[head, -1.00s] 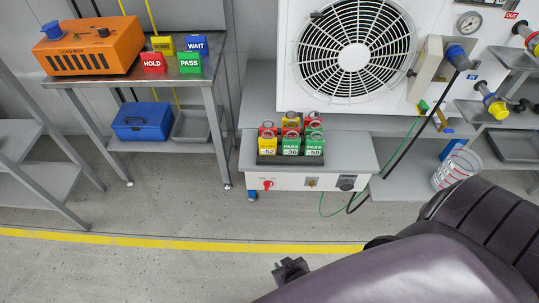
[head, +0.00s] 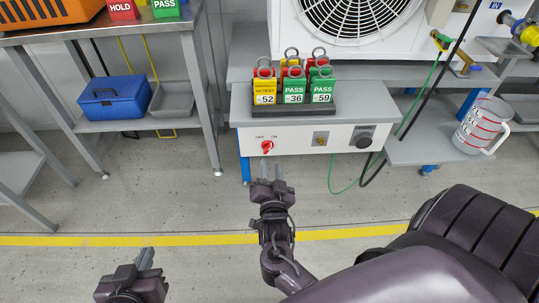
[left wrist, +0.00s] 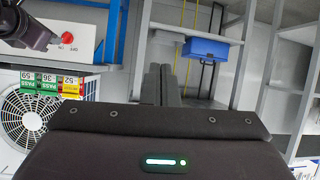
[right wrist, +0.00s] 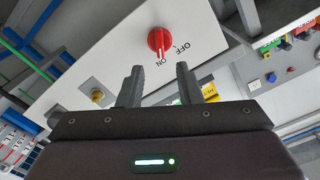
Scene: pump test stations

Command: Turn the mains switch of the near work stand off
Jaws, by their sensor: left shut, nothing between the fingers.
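The mains switch is a red rotary knob (head: 267,147) on the white front panel (head: 300,140) of the near work stand, below OFF and ON labels. In the right wrist view the knob (right wrist: 160,40) has a pale mark that appears to point toward ON. It also shows in the left wrist view (left wrist: 68,37). My right gripper (head: 271,170) is open and empty, just below and in front of the knob, apart from it. Its fingers stand apart in the right wrist view (right wrist: 158,85). My left gripper (head: 146,258) is shut and empty, low at left over the floor.
A black rack (head: 294,111) with several coloured tags stands on the stand above the panel. A side table (head: 100,35) and blue toolbox (head: 112,97) are at left. Floor in front is clear.

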